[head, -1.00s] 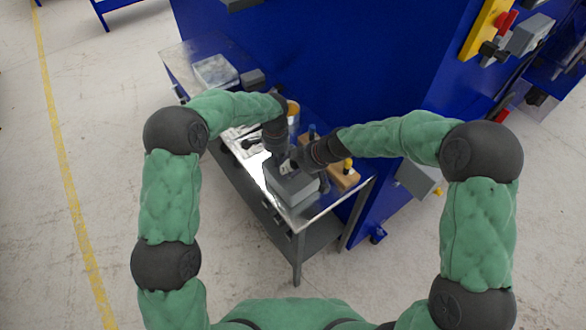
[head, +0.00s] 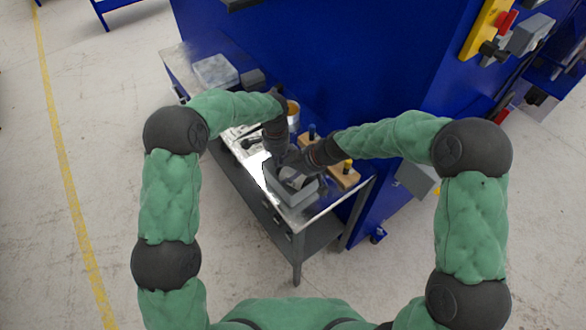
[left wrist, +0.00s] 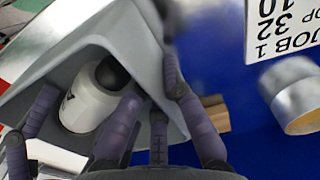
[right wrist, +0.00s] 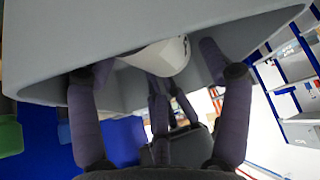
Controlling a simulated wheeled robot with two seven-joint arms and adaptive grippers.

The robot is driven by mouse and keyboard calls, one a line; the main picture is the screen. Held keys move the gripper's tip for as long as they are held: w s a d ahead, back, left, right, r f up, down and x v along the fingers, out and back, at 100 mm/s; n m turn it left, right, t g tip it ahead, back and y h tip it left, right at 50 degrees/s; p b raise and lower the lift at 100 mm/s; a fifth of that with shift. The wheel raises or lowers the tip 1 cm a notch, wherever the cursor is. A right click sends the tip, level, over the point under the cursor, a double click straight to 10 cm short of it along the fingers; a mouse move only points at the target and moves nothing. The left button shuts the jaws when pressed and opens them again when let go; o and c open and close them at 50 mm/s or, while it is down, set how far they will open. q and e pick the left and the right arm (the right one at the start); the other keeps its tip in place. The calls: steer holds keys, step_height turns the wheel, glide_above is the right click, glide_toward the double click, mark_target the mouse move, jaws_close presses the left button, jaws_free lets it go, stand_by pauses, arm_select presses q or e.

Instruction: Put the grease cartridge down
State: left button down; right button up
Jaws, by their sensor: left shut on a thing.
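The grease cartridge (left wrist: 91,106), white with a black cap, lies inside a grey box (head: 297,207) on the bench. The cartridge also shows in the head view (head: 296,179) and partly over the box rim in the right wrist view (right wrist: 163,56). My left gripper (left wrist: 155,88) is shut at the box corner, with the grey wall between its fingers; one finger overlaps the cartridge in the picture. My right gripper (right wrist: 160,78) has its fingers spread wide at the opposite side of the box. The wall hides most of the cartridge there.
An open metal can (left wrist: 296,98) stands close behind the left gripper. A wooden block (head: 346,177) with a yellow-topped piece sits right of the box. A pale bin (head: 215,71) stands at the bench's far end. A blue cabinet (head: 320,60) rises behind the bench.

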steer(key=shift+r, duration=0.1)
steer(key=shift+d+r, duration=0.1)
steer(key=shift+r, duration=0.15)
steer(key=v, duration=1.1)
steer(key=shift+d+r, duration=0.15)
steer(key=shift+r, duration=0.1)
steer(key=shift+s, duration=0.1)
arm_select(q)
steer(key=c, duration=1.3)
jaws_free()
step_height(320, 180, up, 12)
